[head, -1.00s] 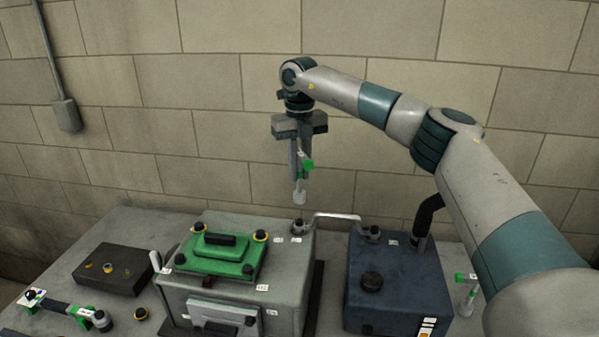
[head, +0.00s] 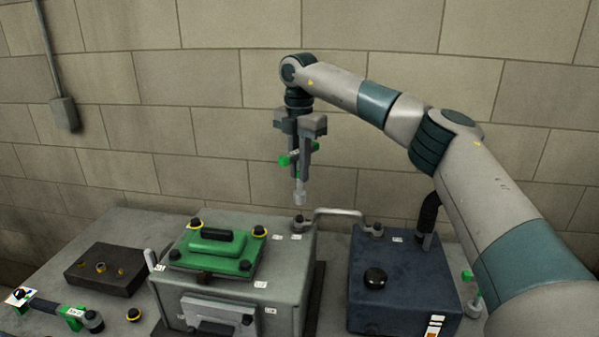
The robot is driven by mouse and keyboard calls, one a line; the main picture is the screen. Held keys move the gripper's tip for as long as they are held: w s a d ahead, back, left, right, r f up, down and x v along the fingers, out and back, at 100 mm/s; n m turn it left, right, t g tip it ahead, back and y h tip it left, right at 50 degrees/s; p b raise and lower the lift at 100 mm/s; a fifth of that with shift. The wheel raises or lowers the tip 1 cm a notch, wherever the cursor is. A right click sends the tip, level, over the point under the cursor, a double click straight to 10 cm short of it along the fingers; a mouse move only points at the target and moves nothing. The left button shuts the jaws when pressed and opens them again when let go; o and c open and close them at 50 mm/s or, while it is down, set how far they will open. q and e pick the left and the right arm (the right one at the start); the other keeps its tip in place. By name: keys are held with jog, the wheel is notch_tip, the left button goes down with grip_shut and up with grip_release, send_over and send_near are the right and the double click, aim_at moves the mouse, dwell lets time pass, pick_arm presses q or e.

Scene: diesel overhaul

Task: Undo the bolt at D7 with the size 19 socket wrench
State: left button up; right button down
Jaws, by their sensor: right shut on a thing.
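My right gripper (head: 299,172) is shut on a socket wrench (head: 299,196) with a green handle part and a pale socket pointing down. The socket hangs above a dark bolt (head: 299,221) at the back right of the grey engine block's top, with a small gap between them. Small white labels lie near the bolts, too small to read, so I cannot tell which is D7 or the wrench's size. My left gripper is not in view.
The grey block (head: 285,290) carries a green cover (head: 217,250) with yellow-ringed bolts. A pipe (head: 340,212) links it to a dark blue box (head: 405,285). A dark tray (head: 110,270) and a green-marked tool (head: 70,311) lie left.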

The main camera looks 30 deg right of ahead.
aim_at(299, 192)
jog(key=m+b, duration=0.1)
jog(key=m, duration=0.1)
jog(key=f+m+b, duration=0.1)
jog(key=m, duration=0.2)
jog(key=shift+f+m+b, duration=0.4)
jog(key=shift+f+b, duration=0.45)
jog(key=shift+b, duration=0.05)
jog(key=shift+f, duration=0.6)
